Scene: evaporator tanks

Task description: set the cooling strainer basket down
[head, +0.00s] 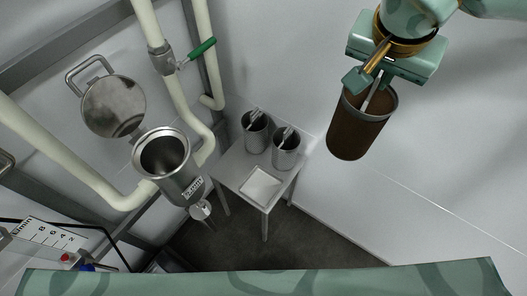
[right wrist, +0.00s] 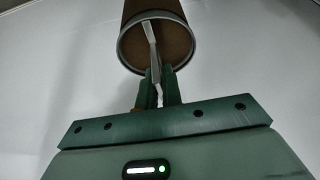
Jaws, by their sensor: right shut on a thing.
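The strainer basket (head: 357,130) is a brown cylinder with a grey rim and a thin handle across its top. My right gripper (head: 370,84) is shut on that handle, and the basket hangs below it in the upper right of the head view, to the right of the small table. In the right wrist view the basket (right wrist: 158,30) shows beyond the fingers (right wrist: 157,88), which close on the handle. Its underside is hidden. My left gripper is not in view.
A small grey table (head: 231,170) carries two metal canisters (head: 255,133) (head: 286,150) and a white square tray (head: 260,187). Left of it stands an open metal strainer housing (head: 180,180) with its round lid (head: 113,106) swung up. Cream pipes and a green-handled valve (head: 197,52) are behind.

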